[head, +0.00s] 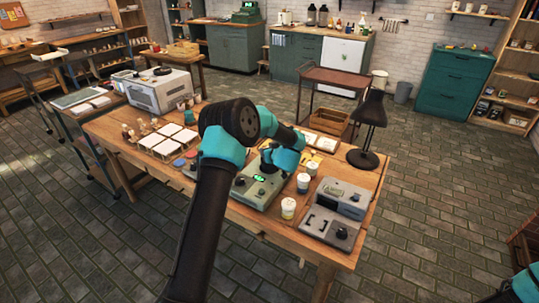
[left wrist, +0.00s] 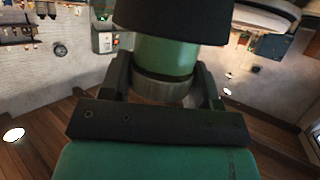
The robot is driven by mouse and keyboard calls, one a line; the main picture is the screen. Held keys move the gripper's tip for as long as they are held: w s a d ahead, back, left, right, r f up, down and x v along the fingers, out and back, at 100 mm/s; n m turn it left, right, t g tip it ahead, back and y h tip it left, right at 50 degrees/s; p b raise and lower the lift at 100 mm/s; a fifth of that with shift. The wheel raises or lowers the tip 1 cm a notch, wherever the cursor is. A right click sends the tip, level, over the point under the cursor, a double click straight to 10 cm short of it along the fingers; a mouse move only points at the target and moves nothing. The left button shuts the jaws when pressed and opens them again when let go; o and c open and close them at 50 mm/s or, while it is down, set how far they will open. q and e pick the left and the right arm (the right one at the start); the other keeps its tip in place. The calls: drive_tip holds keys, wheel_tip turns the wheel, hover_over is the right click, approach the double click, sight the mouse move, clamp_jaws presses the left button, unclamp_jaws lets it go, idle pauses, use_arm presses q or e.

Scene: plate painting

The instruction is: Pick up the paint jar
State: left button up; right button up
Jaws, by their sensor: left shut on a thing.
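My left gripper (left wrist: 163,75) is shut on a round green jar-like thing (left wrist: 165,57) in the left wrist view. It has a grey metallic band at the near end and a wide dark part at the far end. Its label, if any, does not show. In the head view my left arm reaches over the table, and its wrist hides the gripper and the held thing. A pale jar (head: 288,208) stands on the table near its front edge. Another pale jar (head: 303,182) stands behind it. My right gripper is out of view.
A grey-green device with a lit display (head: 258,188) sits under my left wrist. A grey machine (head: 335,212) stands at the table's right front. A black lamp (head: 366,158) stands behind it. White square tiles (head: 167,146) lie at the left.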

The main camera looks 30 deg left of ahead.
use_arm(q)
wheel_tip(320, 180, up, 9)
drive_tip(key=shift+f, duration=0.1)
idle(0.8)
drive_tip(key=s+d+f+m+t+h, duration=0.1)
drive_tip(key=s+d+m+h, duration=0.1)
drive_tip(key=s+d, duration=0.3)
drive_tip(key=s+d+f+m+t+h, duration=0.1)
drive_tip(key=s+d, duration=0.4)
drive_tip(key=d, duration=0.6)
drive_tip(key=s+d+f+m+t+h, duration=0.2)
drive_tip(key=s+d+m+h, duration=0.2)
drive_tip(key=d, duration=0.5)
drive_tip(key=shift+s+t, duration=0.4)
drive_tip(key=shift+s, duration=0.35)
drive_tip(key=shift+w+m, duration=0.1)
drive_tip(key=shift+m, duration=0.3)
